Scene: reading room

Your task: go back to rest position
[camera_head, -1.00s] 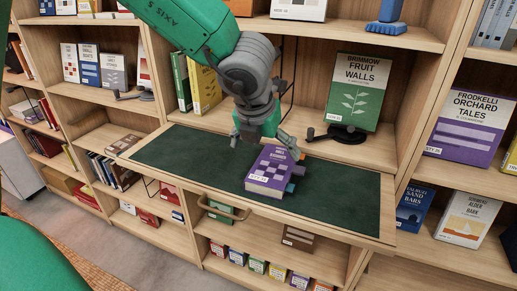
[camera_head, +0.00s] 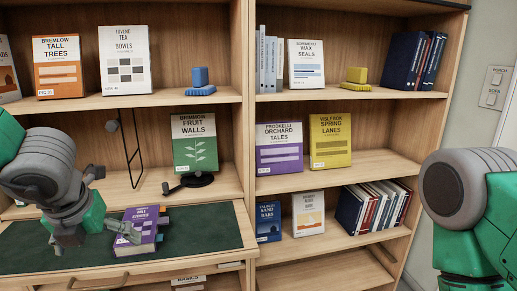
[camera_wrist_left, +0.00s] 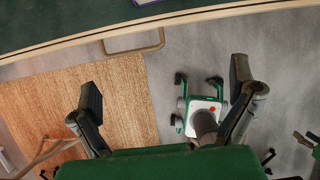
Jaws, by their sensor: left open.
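My left gripper (camera_head: 95,240) is open at the lower left of the head view, in front of the green-topped pull-out shelf (camera_head: 210,236). A purple book (camera_head: 143,228) lies on that shelf, partly hidden behind one of my left fingers. In the left wrist view my left gripper (camera_wrist_left: 165,92) has its two fingers spread wide with nothing between them. Floor shows below it. The shelf's edge and handle (camera_wrist_left: 135,40) lie beyond the fingertips, with a sliver of the purple book at the top. My right arm shows at the right of the head view; its gripper is out of view.
The bookcase holds a green book (camera_head: 194,145) on a stand, a yellow book (camera_head: 330,140), a purple-and-white book (camera_head: 279,148) and blue and yellow bookends. A woven rug (camera_wrist_left: 90,90) lies on the floor. The lower right shelf (camera_head: 325,275) is bare.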

